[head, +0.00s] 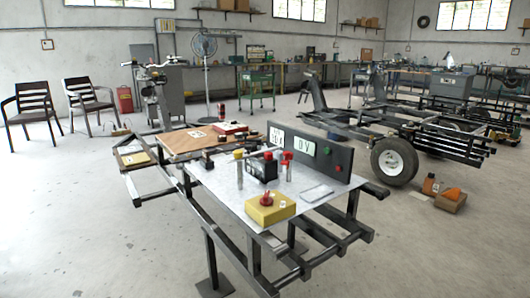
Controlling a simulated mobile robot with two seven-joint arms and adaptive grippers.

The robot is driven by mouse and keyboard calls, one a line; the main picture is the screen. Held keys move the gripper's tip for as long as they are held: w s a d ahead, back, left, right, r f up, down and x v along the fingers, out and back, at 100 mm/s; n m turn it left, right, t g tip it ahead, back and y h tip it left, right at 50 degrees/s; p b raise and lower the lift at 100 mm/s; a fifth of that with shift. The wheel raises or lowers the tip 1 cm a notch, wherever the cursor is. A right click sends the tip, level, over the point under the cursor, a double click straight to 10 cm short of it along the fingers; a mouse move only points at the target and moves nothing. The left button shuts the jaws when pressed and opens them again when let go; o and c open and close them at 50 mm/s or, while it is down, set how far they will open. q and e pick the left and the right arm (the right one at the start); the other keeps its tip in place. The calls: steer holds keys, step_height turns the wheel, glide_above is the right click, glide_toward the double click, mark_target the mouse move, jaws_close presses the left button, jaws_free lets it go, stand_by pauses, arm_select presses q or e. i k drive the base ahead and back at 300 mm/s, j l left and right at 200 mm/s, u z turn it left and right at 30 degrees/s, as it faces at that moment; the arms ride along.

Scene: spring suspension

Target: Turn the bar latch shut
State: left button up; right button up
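I cannot make out a bar latch for certain. A metal-topped frame bench (230,190) stands in the middle of the head view. On it are a dark upright panel (328,160) with two white displays and red and green buttons, and a black block (262,170) with red parts. A thin light bar seems to run just above the block; I cannot tell whether it is a latch. A yellow box (262,212) with a red knob sits near the front edge. Neither of my grippers is in view.
A brown board (190,142) and a red case (229,128) lie at the bench's far left end. Bare frame rails stick out at its front and right. A wheeled chassis (393,160) stands behind right. Floor at left and front is clear.

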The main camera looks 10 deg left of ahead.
mark_target(237, 155)
steer(key=i+j, duration=0.1)
steer(key=j, duration=0.3)
steer(key=i+j, duration=0.1)
steer(key=j, duration=0.3)
steer(key=i+j, duration=0.1)
steer(key=j, duration=0.3)
